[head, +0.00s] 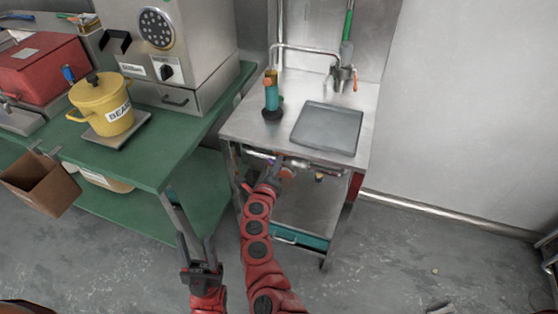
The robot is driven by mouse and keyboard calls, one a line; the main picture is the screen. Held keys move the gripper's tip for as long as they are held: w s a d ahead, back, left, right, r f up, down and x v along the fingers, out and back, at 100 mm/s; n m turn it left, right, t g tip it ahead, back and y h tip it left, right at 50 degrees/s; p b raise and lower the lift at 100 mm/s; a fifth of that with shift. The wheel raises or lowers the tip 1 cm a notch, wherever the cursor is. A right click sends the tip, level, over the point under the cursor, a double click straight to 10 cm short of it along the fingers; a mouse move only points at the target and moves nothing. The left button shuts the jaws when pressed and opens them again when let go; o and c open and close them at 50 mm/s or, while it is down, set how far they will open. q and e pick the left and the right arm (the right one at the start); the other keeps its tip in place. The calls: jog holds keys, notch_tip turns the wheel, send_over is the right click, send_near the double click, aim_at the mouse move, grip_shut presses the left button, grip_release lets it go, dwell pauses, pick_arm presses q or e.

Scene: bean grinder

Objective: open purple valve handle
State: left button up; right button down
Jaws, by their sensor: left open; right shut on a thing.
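The purple valve handle (270,161) shows as a small purple patch on the pipework under the front edge of the metal sink table. My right gripper (277,168) reaches under that edge and is shut on the handle; the jaws and arm hide most of it, so its turn angle cannot be told. My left gripper (194,232) is open and empty, pointing up in front of the green table, lower left of the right gripper.
The sink table (245,126) carries a grey tray (327,128), a teal bottle-like item (272,94) and a faucet (308,49). A green table (150,160) at left holds a yellow bean pot (103,106). A brown box (40,183) hangs at its front. Floor at right is mostly clear.

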jog(key=shift+w+a+f+n, duration=0.15)
jog(key=shift+a+f+n, duration=0.2)
jog(key=shift+n, duration=0.55)
jog(key=shift+a+f+n+g+h, duration=0.1)
jog(key=shift+f+n+g+h, duration=0.45)
jog(key=shift+f+n, duration=1.15)
jog(key=shift+r+n, duration=0.2)
jog(key=shift+n, duration=0.1)
jog(key=c, duration=0.8)
grip_release()
jog(key=shift+c, duration=0.2)
jog(key=shift+r, duration=0.1)
